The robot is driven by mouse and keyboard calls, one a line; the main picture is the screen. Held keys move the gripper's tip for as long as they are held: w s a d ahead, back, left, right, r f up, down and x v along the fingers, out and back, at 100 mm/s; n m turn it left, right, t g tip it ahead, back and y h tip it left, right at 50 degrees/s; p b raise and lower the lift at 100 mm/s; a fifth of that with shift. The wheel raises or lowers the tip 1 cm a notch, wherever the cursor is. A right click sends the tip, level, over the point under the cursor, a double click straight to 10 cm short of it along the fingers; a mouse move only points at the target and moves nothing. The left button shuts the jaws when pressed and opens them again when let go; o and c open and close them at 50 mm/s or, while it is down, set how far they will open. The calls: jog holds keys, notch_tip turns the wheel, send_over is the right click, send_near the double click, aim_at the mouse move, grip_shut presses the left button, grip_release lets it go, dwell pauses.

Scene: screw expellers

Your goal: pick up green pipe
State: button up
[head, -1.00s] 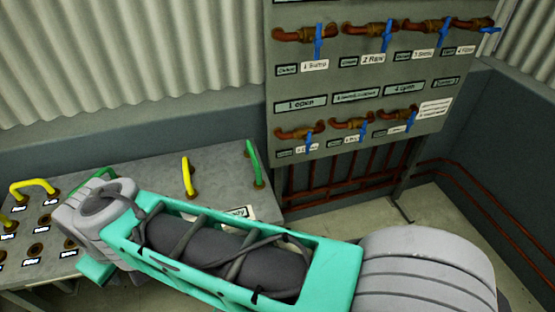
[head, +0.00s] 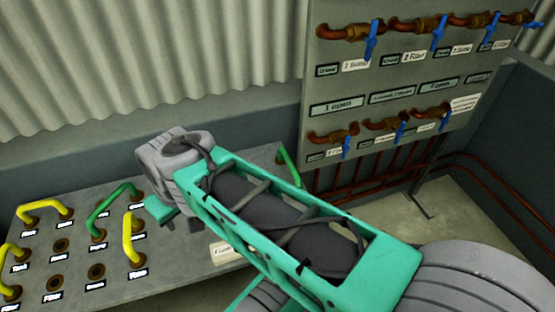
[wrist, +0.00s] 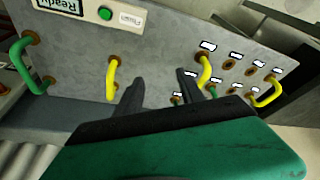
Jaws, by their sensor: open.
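One green pipe (head: 289,165) is an upright handle-like bend at the table's back right edge in the head view, partly behind my arm. It appears at the left of the wrist view (wrist: 32,65). A second green pipe (head: 112,202) joins sockets among the yellow pipes on the table's left. Part of a green pipe (wrist: 213,92) also shows beyond the right finger in the wrist view. My gripper (wrist: 158,90) is open and empty above the table, apart from both green pipes. In the head view, its fingers are largely hidden by my wrist.
Several yellow pipes (head: 46,212) stand on the grey table (head: 185,272) among empty labelled sockets. Another yellow pipe (wrist: 111,75) stands left of my fingers in the wrist view. A valve panel (head: 390,100) with blue levers rises behind. Red pipes (head: 480,190) run along the wall.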

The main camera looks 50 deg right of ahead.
aim_at(290, 160)
jog(key=w+d+f+m+b, duration=0.1)
jog(key=w+d+f+b, duration=0.15)
jog(key=d, duration=0.65)
jog(key=w+d+f+m+h+b, duration=0.1)
jog(key=d+f+m, duration=0.15)
jog(key=d, duration=0.65)
jog(key=w+d+f+m+b, duration=0.1)
jog(key=d+f, duration=0.2)
jog(key=d, duration=0.5)
jog(key=shift+m+h, duration=0.5)
jog(key=shift+m, duration=0.25)
jog(key=s+d+f, duration=0.1)
jog(key=d, duration=0.3)
jog(key=s+d+f+b, duration=0.1)
jog(key=s+d, duration=0.1)
jog(key=d, duration=0.2)
jog(key=s+d+f, duration=0.1)
jog(key=s+d, duration=0.1)
jog(key=d, duration=0.2)
jog(key=shift+d+f, duration=0.2)
jog(key=shift+d, duration=0.05)
jog(key=shift+s+d+f, duration=0.1)
jog(key=shift+d+f, duration=0.15)
jog(key=shift+f, duration=0.05)
jog(key=x, duration=0.7)
jog(key=shift+a+f+p, duration=0.1)
jog(key=shift+a+p, duration=0.1)
jog(key=shift+p, duration=0.2)
jog(key=shift+f+b, duration=0.2)
jog(key=shift+b, duration=0.1)
